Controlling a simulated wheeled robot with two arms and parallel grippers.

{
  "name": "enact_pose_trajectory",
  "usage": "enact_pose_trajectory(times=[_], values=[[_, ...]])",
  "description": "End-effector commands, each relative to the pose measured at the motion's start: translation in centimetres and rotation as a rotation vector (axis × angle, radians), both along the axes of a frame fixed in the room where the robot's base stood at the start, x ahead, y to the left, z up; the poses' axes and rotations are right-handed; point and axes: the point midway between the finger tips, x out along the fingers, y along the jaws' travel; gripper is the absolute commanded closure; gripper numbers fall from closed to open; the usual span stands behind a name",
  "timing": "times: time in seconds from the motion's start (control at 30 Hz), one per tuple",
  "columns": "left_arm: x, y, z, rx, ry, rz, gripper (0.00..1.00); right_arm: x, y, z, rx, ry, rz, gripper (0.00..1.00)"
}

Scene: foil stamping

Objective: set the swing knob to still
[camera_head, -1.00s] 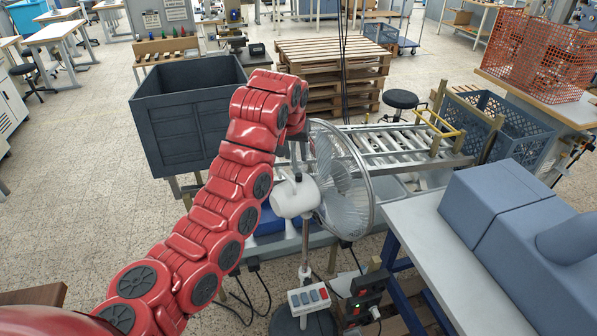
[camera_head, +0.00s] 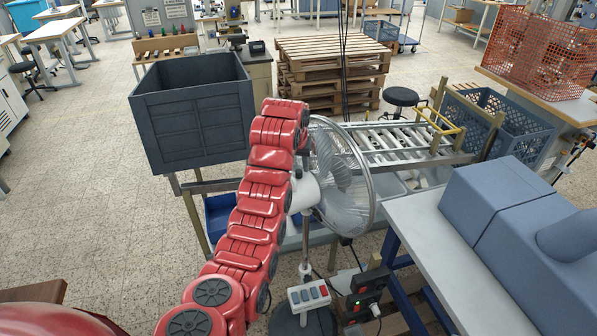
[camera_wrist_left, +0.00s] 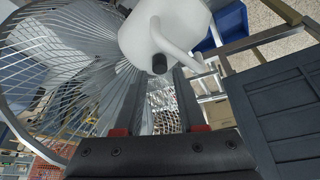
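A white pedestal fan (camera_head: 340,190) with a wire cage stands in the middle of the head view; the red left arm covers part of its motor housing. In the left wrist view the white housing (camera_wrist_left: 165,28) is at the top, with a short dark knob (camera_wrist_left: 159,64) sticking out of it. My left gripper (camera_wrist_left: 157,76) is open, its two dark fingers pointing at the housing. The knob appears between the fingertips in the picture; I cannot tell whether they touch it or how deep it lies. In the head view the fingers are mostly hidden. My right gripper is not in view.
The fan cage is close beside the left gripper. A dark grey bin (camera_head: 193,112) stands to the left, and a roller conveyor (camera_head: 385,140) lies behind the fan. A switch box (camera_head: 308,296) is low on the fan pole. A table with a blue-grey machine (camera_head: 520,230) is at right.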

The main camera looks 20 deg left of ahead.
Motion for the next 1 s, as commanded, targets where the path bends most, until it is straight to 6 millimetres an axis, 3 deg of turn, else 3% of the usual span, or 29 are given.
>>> enact_pose_trajectory(times=[0.03,0.1,0.23,0.5,0.53,0.73,1.0], values=[[0.1,0.1,-0.3,-0.001,0.01,0.001,0.6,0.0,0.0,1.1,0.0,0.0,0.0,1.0],[0.5,0.1,-1.1,-0.001,0.006,0.0,0.6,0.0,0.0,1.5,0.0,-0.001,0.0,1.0],[0.8,0.1,-2.2,-0.001,0.008,0.0,0.6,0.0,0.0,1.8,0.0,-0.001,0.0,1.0],[0.9,0.1,-2.5,0.0,0.004,0.0,0.6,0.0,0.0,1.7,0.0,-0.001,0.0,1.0],[0.9,0.1,-2.5,0.0,0.004,0.0,0.62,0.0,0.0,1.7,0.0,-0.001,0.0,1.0],[0.9,0.1,-2.5,0.0,0.004,0.0,0.98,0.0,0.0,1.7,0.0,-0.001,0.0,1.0],[0.9,0.1,-2.5,0.0,0.004,0.0,1.0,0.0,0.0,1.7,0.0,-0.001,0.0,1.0]])
